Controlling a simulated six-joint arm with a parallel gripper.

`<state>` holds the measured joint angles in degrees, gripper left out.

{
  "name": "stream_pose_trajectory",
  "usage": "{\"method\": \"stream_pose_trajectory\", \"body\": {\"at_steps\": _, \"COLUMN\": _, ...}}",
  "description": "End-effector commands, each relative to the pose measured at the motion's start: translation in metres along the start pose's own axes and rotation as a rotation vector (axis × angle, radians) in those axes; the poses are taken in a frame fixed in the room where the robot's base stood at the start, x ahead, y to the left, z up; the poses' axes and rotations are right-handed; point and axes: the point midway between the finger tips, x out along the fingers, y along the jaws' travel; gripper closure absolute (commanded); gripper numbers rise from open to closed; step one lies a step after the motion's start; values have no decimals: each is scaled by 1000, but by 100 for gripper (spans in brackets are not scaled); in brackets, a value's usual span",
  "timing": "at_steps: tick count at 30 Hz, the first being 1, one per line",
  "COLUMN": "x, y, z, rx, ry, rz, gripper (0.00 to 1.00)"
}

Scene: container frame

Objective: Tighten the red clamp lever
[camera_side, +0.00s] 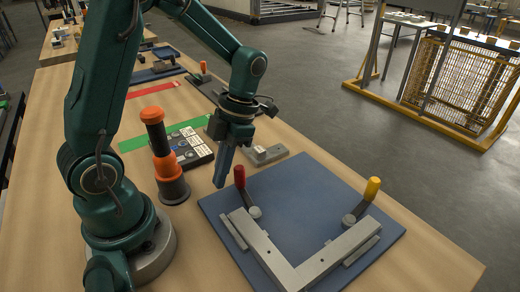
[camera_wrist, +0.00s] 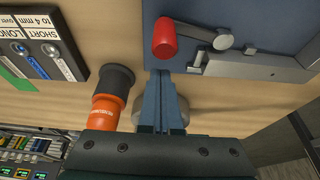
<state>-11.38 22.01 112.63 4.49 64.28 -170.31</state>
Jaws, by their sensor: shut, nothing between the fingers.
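The red clamp lever (camera_side: 240,177) stands on the left side of the blue plate (camera_side: 290,185), its red grip up and leaning, by the end of a grey frame bar (camera_side: 262,245). In the wrist view the red grip (camera_wrist: 165,38) is just beyond the fingertips, with its metal arm running right to a round pivot. My gripper (camera_side: 219,184) points down to the left of the lever and apart from it. Its blue fingers (camera_wrist: 165,75) are shut together and empty. A yellow clamp lever (camera_side: 372,188) stands on the plate's right side.
An orange and black cylindrical tool (camera_side: 163,150) stands upright close left of my gripper. Behind are a panel with labelled buttons (camera_side: 190,147), a grey block (camera_side: 263,155) and a green strip (camera_side: 140,141). Bare wooden table lies in front of the orange tool.

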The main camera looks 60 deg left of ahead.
Motion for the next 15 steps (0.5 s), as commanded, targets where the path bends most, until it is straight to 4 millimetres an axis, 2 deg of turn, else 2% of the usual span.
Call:
{"method": "stream_pose_trajectory", "body": {"at_steps": 6, "x": -5, "y": 0, "z": 16, "rx": 1, "ry": 0, "rz": 0, "gripper": 100}}
{"method": "stream_pose_trajectory", "body": {"at_steps": 15, "x": -8, "y": 0, "z": 21, "rx": 0, "ry": 0, "rz": -1, "gripper": 100}}
